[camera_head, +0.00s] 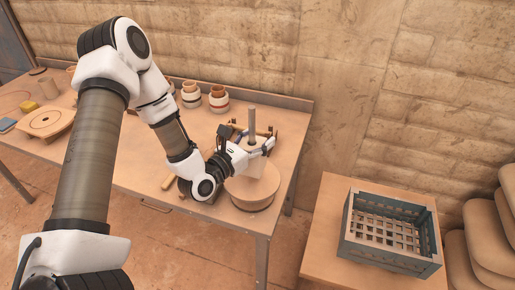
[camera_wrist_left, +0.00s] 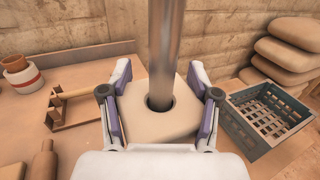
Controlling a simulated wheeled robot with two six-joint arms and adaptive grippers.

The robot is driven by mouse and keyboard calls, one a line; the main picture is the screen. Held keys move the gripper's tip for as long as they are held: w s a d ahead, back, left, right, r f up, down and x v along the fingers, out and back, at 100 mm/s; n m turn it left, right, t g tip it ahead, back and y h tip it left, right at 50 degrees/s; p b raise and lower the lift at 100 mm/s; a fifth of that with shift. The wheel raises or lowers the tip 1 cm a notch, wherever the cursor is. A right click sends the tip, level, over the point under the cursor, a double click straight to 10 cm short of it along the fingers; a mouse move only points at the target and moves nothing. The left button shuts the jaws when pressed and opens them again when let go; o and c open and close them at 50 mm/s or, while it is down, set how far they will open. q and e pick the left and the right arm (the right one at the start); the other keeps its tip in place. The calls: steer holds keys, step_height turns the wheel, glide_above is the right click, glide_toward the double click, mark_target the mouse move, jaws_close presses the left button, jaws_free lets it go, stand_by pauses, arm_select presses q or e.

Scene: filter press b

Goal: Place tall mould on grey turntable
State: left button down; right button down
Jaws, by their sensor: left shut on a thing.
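My left gripper (camera_head: 257,146) is shut on a pale block with a round hole in its top, which I take to be the tall mould (camera_wrist_left: 184,123). The fingers press on two opposite sides of it. A grey metal rod (camera_head: 252,122) stands up through the hole and also shows in the left wrist view (camera_wrist_left: 163,50). In the head view the mould is above or on a round pale piece (camera_head: 253,190) near the table's right end; contact is hidden. My right gripper is out of view.
Banded jars (camera_head: 219,98) stand along the table's back edge. A wooden frame (camera_wrist_left: 56,118) lies left of the mould in the wrist view. A blue-grey crate (camera_head: 392,262) is on a lower stand at the right, beside stacked sacks (camera_head: 487,232). The table's middle front is fairly clear.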

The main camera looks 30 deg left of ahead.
mark_target(255, 169)
arm_select(q)
step_height(255, 169, down, 3)
steer(key=shift+s+r, duration=0.1)
steer(key=shift+r, duration=0.05)
steer(key=shift+a+f, duration=0.1)
steer(key=shift+f, duration=0.25)
steer(key=shift+f, duration=0.1)
steer(key=shift+c, duration=1.3)
jaws_free()
